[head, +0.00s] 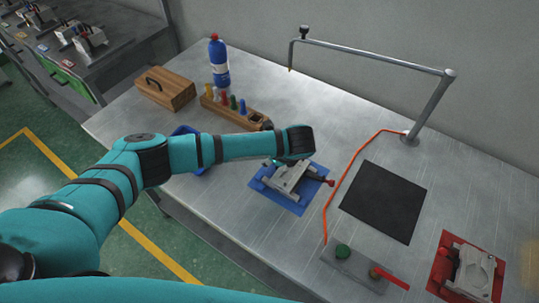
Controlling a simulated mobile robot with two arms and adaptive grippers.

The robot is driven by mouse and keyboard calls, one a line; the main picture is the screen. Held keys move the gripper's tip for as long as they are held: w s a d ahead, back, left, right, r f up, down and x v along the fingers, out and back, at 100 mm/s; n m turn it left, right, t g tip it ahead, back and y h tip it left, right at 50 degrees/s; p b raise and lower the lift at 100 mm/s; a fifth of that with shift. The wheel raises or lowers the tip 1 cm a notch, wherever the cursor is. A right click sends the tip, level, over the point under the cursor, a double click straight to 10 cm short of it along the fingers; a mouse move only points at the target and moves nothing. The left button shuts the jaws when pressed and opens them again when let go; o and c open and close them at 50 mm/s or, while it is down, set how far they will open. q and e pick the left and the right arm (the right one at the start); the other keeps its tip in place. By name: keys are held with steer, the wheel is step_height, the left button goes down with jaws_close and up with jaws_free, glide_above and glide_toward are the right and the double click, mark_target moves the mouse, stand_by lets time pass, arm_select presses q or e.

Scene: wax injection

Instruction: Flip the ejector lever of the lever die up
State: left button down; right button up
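The lever die (291,182) is a grey metal block on a blue mat (293,207) near the middle of the table. A lever with a red knob (331,183) sticks out low from its right side, over the mat's right edge. My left arm reaches in from the left, and its dark wrist end is just above and behind the die. My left gripper (284,161) is mostly hidden under the wrist, at the die's far side. I cannot see its fingertips, or whether they touch the die. My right gripper is out of view.
An orange hose (339,187) runs right of the die from a metal post (424,105). A black mat (384,200), button box (352,267) and second die on a red mat (447,266) lie rightward. A bottle (219,65), wooden box (165,90) and tool rack (223,113) stand behind.

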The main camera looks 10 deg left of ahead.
arm_select(q)
steer(key=c, duration=1.3)
jaws_free()
steer(key=v, duration=1.2)
